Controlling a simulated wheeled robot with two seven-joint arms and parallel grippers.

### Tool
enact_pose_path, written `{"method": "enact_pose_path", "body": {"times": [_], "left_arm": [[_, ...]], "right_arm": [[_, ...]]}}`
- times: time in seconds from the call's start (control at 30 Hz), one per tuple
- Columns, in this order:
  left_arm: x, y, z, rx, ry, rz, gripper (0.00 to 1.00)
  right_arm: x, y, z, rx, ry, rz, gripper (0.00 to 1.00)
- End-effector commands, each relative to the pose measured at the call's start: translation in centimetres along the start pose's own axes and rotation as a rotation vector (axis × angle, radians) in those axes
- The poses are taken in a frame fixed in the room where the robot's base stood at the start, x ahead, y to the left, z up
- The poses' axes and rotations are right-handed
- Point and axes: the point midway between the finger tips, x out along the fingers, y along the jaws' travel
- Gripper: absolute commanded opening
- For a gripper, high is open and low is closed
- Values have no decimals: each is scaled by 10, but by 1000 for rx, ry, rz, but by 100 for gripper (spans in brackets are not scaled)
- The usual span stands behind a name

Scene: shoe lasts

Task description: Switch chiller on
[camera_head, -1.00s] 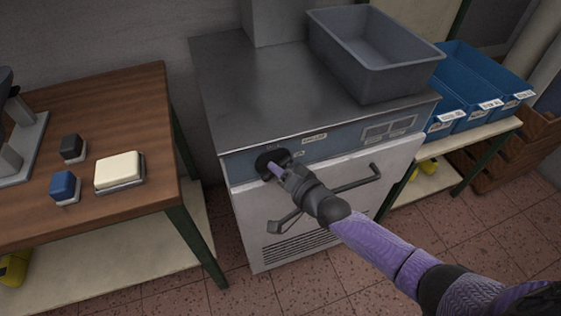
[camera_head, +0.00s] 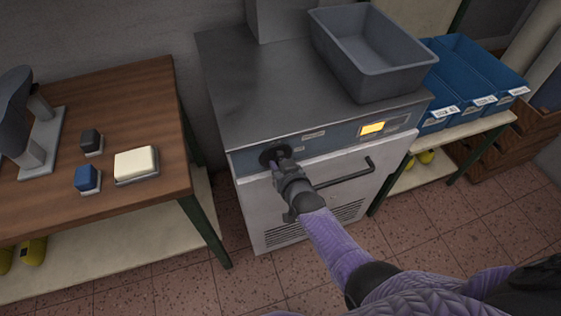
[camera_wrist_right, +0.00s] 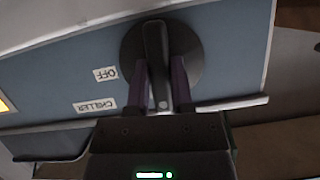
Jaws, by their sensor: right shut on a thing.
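The chiller (camera_head: 240,95) is a steel cabinet with a blue control strip (camera_head: 310,142) along its upper front. A black round knob (camera_head: 268,153) sits at the left end of the strip, and a display (camera_head: 373,128) to its right glows yellow. My right gripper (camera_head: 277,164) is at the knob. In the right wrist view, the two purple fingers of the right gripper (camera_wrist_right: 162,85) are shut on the raised grip bar of the knob (camera_wrist_right: 190,50). Labels beside it read OFF (camera_wrist_right: 105,73) and CHILLER (camera_wrist_right: 95,105). My left gripper is out of view.
A grey bin (camera_head: 365,60) stands on the chiller top; a bar handle (camera_head: 345,180) crosses its front below the strip. Blue bins (camera_head: 480,70) stand on a shelf at right.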

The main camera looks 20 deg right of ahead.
Motion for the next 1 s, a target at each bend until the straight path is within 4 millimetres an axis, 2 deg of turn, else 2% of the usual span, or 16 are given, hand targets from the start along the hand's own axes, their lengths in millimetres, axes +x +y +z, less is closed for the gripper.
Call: {"method": "enact_pose_path", "body": {"times": [0.3, 0.8, 0.83, 0.97, 1.0], "left_arm": [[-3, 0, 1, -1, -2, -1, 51], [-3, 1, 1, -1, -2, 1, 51], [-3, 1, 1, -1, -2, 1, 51], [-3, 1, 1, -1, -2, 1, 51], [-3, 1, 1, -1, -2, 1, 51]], "right_arm": [[0, -1, 1, -84, -2, 35, 0], [0, 0, 1, -100, -1, 41, 0], [0, 0, 0, -100, 0, 41, 32], [0, 0, 0, -99, 0, 41, 60], [0, 0, 0, -99, 0, 41, 63]]}}
